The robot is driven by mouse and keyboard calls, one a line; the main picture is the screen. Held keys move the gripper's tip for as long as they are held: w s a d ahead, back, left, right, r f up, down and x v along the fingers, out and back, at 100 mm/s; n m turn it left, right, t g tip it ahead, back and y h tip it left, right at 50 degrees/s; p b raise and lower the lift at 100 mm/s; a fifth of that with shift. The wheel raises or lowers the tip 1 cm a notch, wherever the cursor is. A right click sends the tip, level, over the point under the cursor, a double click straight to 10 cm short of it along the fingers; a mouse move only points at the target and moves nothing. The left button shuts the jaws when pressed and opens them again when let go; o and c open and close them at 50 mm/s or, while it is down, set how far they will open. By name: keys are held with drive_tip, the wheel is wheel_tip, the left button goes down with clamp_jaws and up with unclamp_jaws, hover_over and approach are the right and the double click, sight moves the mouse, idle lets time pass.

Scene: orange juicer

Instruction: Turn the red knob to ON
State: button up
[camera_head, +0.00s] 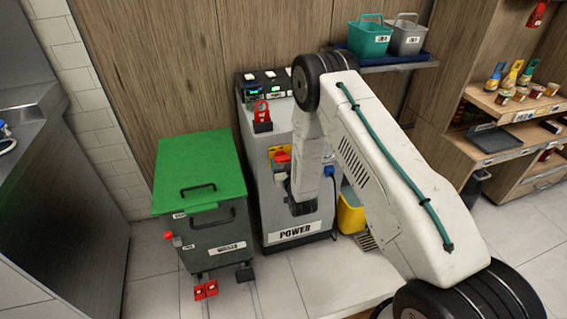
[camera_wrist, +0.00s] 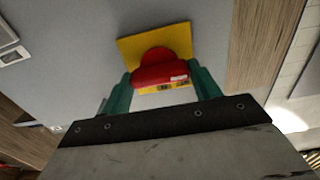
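The red knob (camera_wrist: 160,70) sits on a square yellow plate (camera_wrist: 178,40) on a grey panel in the wrist view. In the head view the red knob (camera_head: 281,156) is on the front of the grey POWER cabinet (camera_head: 275,120), partly hidden by my arm. My gripper (camera_wrist: 160,85) has one green finger on each side of the knob, with the tips close to its ends. Whether the fingers press on it or stand just clear cannot be told. The ON and OFF markings are not readable; small labels show on the knob's near edge.
A red padlock tag (camera_head: 262,112) hangs above the knob. A green-lidded bin (camera_head: 200,170) stands left of the cabinet. A yellow bucket (camera_head: 351,212) is on the floor to the right. A blue plug (camera_head: 329,171) is close to the knob's right, beside my arm.

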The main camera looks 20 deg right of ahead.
drive_tip(key=m, duration=0.4)
drive_tip(key=shift+m, duration=0.4)
drive_tip(key=m, duration=0.4)
drive_tip(key=shift+d+m, duration=0.1)
drive_tip(key=shift+m, duration=0.2)
drive_tip(key=m, duration=0.4)
drive_tip(key=shift+f+m, duration=0.1)
drive_tip(key=shift+m, duration=2.1)
drive_tip(key=o, duration=1)
drive_tip(key=shift+s, duration=0.1)
